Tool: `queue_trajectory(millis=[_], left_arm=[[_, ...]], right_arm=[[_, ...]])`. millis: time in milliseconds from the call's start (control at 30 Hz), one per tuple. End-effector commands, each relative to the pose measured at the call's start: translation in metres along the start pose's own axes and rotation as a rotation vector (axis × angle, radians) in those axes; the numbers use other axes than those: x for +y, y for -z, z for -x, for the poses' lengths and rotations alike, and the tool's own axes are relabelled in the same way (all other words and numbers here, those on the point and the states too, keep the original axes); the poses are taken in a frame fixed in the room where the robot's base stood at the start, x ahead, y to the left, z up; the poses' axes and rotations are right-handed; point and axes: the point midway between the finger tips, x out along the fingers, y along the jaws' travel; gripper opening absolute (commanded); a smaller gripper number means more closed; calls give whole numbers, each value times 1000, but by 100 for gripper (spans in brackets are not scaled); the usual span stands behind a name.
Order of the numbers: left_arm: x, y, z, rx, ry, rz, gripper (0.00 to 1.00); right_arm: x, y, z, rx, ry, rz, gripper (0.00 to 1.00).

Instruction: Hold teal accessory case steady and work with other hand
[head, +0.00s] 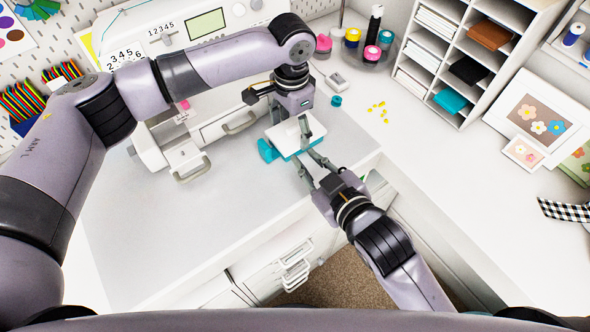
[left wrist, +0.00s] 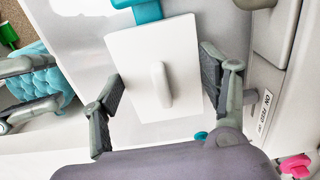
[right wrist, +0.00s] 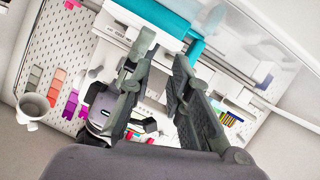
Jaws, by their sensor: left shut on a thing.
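The teal accessory case (head: 268,151) is on the grey worktop, with a white panel (head: 293,137) on top that bears a raised handle (left wrist: 161,84). My left gripper (head: 289,121) reaches down from above with a finger on each side of the white panel and is shut on the case. In the left wrist view most of the teal is hidden under the panel. My right gripper (head: 306,157) is beside the near side of the case, fingers apart. In the right wrist view teal surface (right wrist: 166,14) shows just beyond its fingertips; I cannot tell whether they touch it.
A white sewing machine (head: 205,70) stands behind and to the left. A small teal lid or spool (head: 336,101) and yellow bits (head: 378,108) lie at the right. A cubby shelf (head: 465,55) and framed flower pictures (head: 540,120) stand further right. The left worktop is clear.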

Motion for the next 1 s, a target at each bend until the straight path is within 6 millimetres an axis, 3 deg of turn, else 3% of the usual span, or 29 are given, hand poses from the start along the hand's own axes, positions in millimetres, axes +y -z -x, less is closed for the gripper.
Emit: queue_trajectory(millis=[133,333,800,1000], left_arm=[[0,0,0,-2,0,1,42],[0,0,0,-1,0,0,42],[0,0,0,-1,0,0,42],[0,0,0,-1,0,0,42]], right_arm=[[-27,11,8,52,97,-208,18],[-36,17,0,69,128,-279,18],[-46,24,-83,67,127,-274,18],[-48,25,-104,65,127,-274,18]])
